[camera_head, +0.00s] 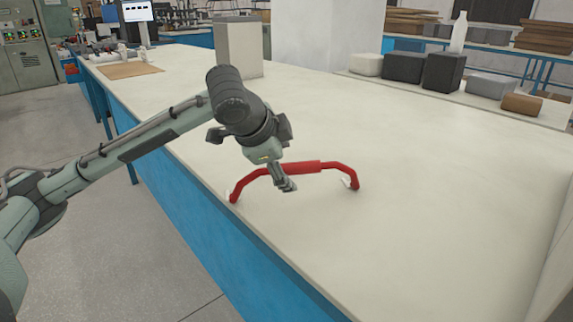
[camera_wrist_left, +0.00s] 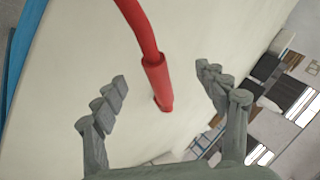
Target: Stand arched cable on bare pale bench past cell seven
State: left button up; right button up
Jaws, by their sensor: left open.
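The red arched cable (camera_head: 305,167) stands upright on the pale bench (camera_head: 420,190), its two ends down on the surface near the left edge. It also shows in the left wrist view (camera_wrist_left: 155,72), between the two fingers. My left gripper (camera_head: 280,180) is open at the arch, just left of its thicker middle sleeve. In the left wrist view the fingers (camera_wrist_left: 163,76) are spread wide, with a gap on each side of the cable. My right gripper is not in view. I cannot tell which thing is cell seven.
A tall grey block (camera_head: 239,48) stands further back, before a white pillar (camera_head: 325,35). Several blocks, including a dark one (camera_head: 443,73) and a brown one (camera_head: 522,104), line a strip at the back right. The bench's middle and right are bare.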

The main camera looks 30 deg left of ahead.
pick_arm(q)
jog(key=v, duration=0.9)
jog(key=shift+s+r, duration=0.2)
jog(key=shift+r, duration=0.05)
dwell(0.8)
jog(key=shift+f, duration=0.1)
jog(key=shift+x, duration=2.8)
jog(key=v, duration=0.5)
jog(key=x, duration=1)
jog(key=shift+f, duration=0.1)
jog(key=shift+w+r, duration=0.1)
jog(key=shift+r, duration=2.1)
